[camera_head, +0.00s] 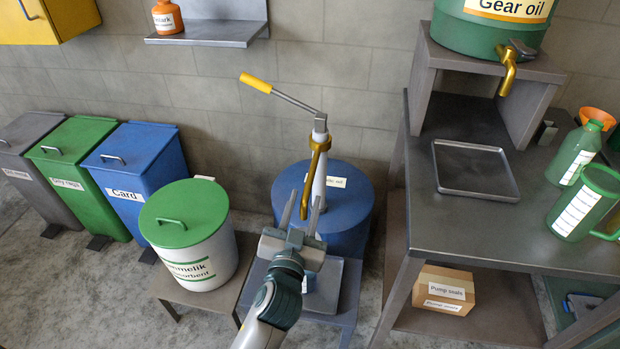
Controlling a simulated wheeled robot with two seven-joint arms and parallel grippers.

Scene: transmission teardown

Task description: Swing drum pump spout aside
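The drum pump stands on a blue drum (352,210) at the middle of the view. It has a grey upright, a crank lever with a yellow grip (255,83), and a brass spout (316,160) that hangs down the front of the pump, towards me. My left gripper (304,200) is in front of the drum, with its two fingers pointing up and apart. The lower end of the spout appears between the fingers in this view. I cannot tell whether either finger touches it. My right gripper is out of view.
A white absorbent bin with a green lid (184,213) stands close on the left, with lidded waste bins behind it. On the right, a workbench (468,215) carries a grey tray (474,149), green jugs and a gear oil barrel (490,32). A shelf (212,31) hangs on the wall.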

